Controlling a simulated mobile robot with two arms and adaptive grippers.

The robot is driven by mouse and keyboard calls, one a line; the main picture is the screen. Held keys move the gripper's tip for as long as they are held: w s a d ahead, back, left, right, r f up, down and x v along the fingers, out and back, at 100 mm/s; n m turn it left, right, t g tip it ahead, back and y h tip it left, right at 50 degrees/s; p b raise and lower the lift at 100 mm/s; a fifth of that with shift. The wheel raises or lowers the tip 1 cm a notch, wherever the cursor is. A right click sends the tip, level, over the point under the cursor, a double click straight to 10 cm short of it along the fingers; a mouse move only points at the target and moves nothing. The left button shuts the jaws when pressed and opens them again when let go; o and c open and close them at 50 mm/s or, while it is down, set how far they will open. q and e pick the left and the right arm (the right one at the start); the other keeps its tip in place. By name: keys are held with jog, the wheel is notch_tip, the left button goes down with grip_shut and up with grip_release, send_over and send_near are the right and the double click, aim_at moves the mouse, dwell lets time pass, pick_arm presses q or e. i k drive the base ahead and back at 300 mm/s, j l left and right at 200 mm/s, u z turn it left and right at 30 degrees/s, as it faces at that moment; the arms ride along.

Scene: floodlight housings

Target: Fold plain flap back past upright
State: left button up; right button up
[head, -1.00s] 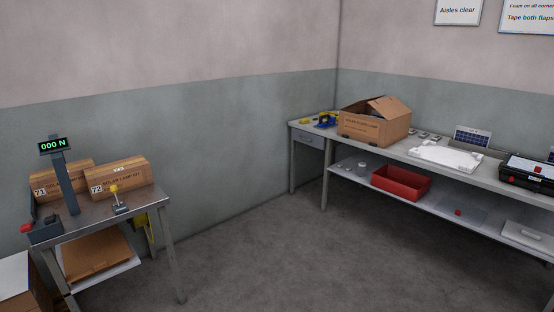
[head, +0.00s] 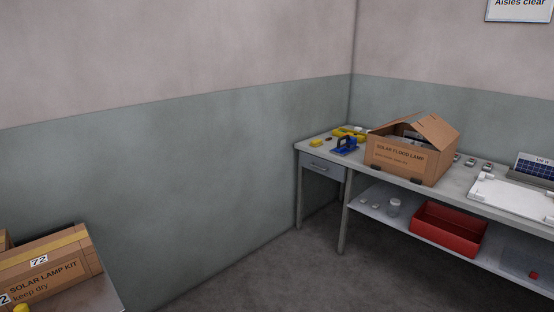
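A brown cardboard box (head: 408,160) printed "SOLAR FLOOD LAMP" stands on the grey workbench in the head view, right of centre. Its top is partly open. One flap (head: 437,130) on its right side slopes up to a peak, and something pale shows inside the box. Which flap is the plain one I cannot tell. Neither of my grippers is in view.
The workbench (head: 470,185) also holds a blue tape dispenser (head: 345,145), a yellow item (head: 316,143) and a white tray (head: 512,194). A red bin (head: 447,230) sits on its lower shelf. A taped carton (head: 50,264) stands on a table at lower left. The floor between is clear.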

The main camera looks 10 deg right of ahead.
aim_at(436, 130)
jog(key=i+j+z, duration=0.1)
jog(key=i+z, duration=0.3)
jog(key=i+j+z, duration=0.7)
jog(key=i+z, duration=0.15)
jog(key=i+j+z, duration=0.4)
jog(key=k+j, duration=0.1)
